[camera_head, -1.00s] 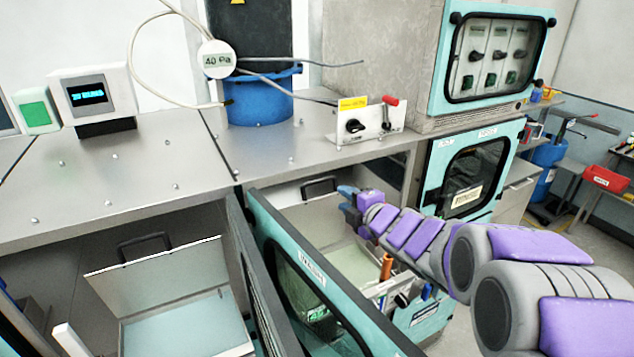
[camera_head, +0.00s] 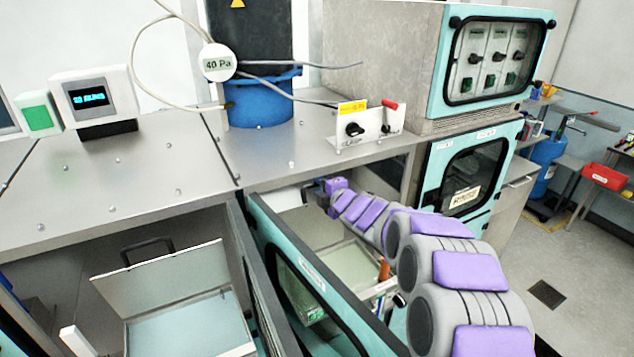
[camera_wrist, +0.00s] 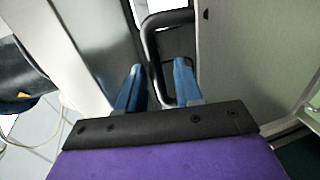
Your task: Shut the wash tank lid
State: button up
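The lid (camera_head: 283,198) of the right-hand tank stands raised inside the open right bay, partly hidden by my arm and the door. I take it as the wash tank lid, though its label is not readable. In the wrist view the grey lid panel (camera_wrist: 250,60) carries a black loop handle (camera_wrist: 152,45). My gripper (camera_wrist: 157,84) has its two blue fingers apart, with the lower part of the handle between them; I cannot tell whether they touch it. In the head view my gripper (camera_head: 312,190) is at the top of this lid, its fingertips mostly hidden.
A second tank with a raised lid (camera_head: 165,282) is in the left bay. A teal-framed door (camera_head: 310,270) stands open between the bays. The steel counter (camera_head: 120,180) overhangs above, with a blue drum (camera_head: 262,105) and switch panel (camera_head: 365,128) on it.

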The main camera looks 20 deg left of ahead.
jog(key=shift+p+x, duration=0.3)
jog(key=shift+x, duration=0.8)
jog(key=shift+c, duration=0.3)
grip_shut()
